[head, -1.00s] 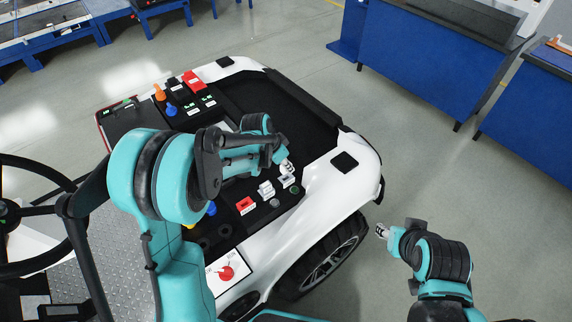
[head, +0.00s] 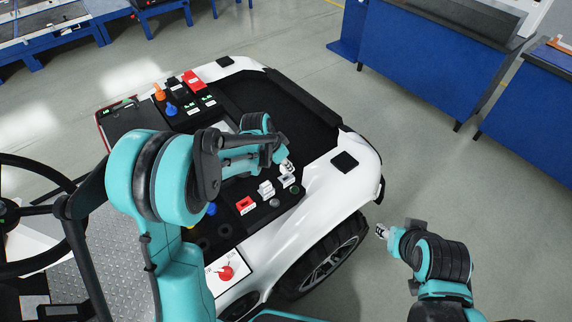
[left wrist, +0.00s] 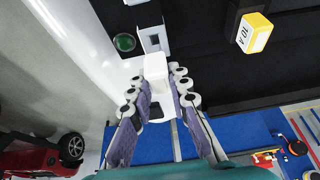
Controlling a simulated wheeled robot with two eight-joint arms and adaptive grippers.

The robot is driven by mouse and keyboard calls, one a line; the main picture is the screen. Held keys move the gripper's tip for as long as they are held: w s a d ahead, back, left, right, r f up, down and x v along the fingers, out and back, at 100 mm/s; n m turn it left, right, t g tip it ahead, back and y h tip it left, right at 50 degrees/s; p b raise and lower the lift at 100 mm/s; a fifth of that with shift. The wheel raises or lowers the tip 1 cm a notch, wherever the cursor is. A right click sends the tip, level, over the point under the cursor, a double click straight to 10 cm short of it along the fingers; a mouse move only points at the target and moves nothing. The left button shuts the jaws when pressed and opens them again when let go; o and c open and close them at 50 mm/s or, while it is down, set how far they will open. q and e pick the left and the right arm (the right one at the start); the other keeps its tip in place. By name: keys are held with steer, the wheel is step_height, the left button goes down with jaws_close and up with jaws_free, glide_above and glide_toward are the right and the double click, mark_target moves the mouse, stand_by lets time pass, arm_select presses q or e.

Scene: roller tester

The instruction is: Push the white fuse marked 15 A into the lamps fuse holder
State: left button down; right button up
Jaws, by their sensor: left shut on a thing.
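My left gripper (head: 284,158) is over the near right part of the black panel (head: 262,216). It also shows in the left wrist view (left wrist: 157,98), its two fingers closed on the sides of a white fuse (left wrist: 156,66). The fuse's marking cannot be read here. A light-coloured fuse holder (left wrist: 152,40) lies right at the fuse's far end; it shows as a small white block (head: 287,181) in the head view. I cannot tell whether fuse and holder touch. My right gripper (head: 382,231) is at the lower right, apart from the vehicle, its jaw state unclear.
A yellow fuse marked 10 A (left wrist: 256,33) sits to the right in the left wrist view. A green round part (left wrist: 125,42) is beside the holder. Another white block (head: 265,189) and a red block (head: 245,205) stand on the panel. The floor (head: 440,160) at right is clear.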

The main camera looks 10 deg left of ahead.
mark_target(286, 172)
arm_select(q)
steer(key=shift+f, duration=0.15)
steer(key=shift+f+b, duration=1.6)
steer(key=shift+f, duration=0.15)
steer(key=c, duration=1.3)
jaws_free()
steer(key=shift+r, duration=0.1)
steer(key=shift+c, duration=0.2)
steer(key=v, duration=1.2)
